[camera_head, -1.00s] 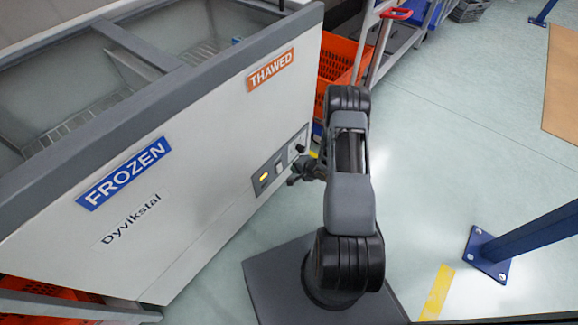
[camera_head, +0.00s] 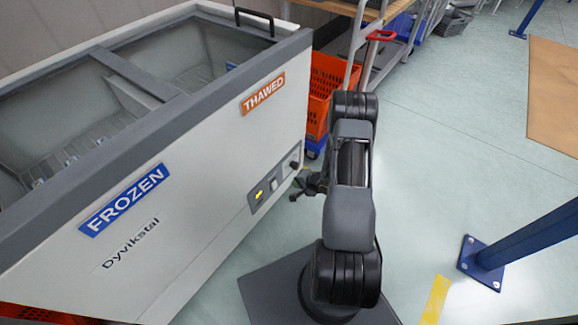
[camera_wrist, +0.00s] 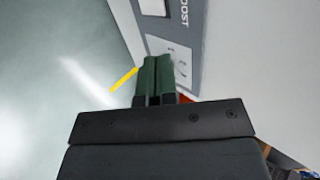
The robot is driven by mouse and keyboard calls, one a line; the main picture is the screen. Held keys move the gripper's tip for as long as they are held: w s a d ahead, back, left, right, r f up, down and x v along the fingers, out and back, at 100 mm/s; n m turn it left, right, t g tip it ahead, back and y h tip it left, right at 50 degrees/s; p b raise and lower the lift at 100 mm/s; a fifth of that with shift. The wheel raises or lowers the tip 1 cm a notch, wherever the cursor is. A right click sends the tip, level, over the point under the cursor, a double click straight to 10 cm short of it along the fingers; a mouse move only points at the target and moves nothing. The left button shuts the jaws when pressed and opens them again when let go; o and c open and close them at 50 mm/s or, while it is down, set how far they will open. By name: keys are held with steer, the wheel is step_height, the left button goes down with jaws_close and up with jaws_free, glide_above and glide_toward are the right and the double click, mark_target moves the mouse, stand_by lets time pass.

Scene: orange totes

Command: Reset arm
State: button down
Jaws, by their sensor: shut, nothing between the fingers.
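My arm is folded over my base in the head view, with its elbow at the top and its forearm hanging down. My gripper (camera_head: 308,186) shows partly from behind the arm, beside the freezer's control panel. In the wrist view my gripper (camera_wrist: 154,68) has its two green fingers together, with nothing between them. The fingertips point toward the lower part of the chest freezer (camera_head: 215,140), near its panel (camera_wrist: 172,50). I cannot tell the exact gap between fingers and freezer.
The freezer bears a FROZEN label (camera_head: 124,199) and a THAWED label (camera_head: 263,93). Orange totes (camera_head: 322,78) and a trolley with a red handle (camera_head: 381,35) stand behind it. A blue post (camera_head: 520,245) is bolted at the right. Open floor lies between the arm and the post.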

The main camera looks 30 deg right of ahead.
step_height(320, 180, up, 34)
steer(key=w+d+n+g+h+p, duration=0.1)
steer(key=w+n+h+p, duration=0.35)
steer(key=p, duration=0.95)
steer(key=s+a+r+n+g+p, duration=0.1)
steer(key=s+a+r+p, duration=0.3)
steer(key=r, duration=0.5)
steer(key=s+a+r+n+g+p, duration=0.1)
steer(key=s+a+r+n+p, duration=0.3)
steer(key=s+r, duration=0.5)
steer(key=s+a+r+n+g+p, duration=0.1)
steer(key=s+a+r+n+p, duration=0.2)
steer(key=r, duration=0.8)
steer(key=s+a+p, duration=0.2)
steer(key=s, duration=0.2)
steer(key=shift+g, duration=0.4)
steer(key=shift+r, duration=0.1)
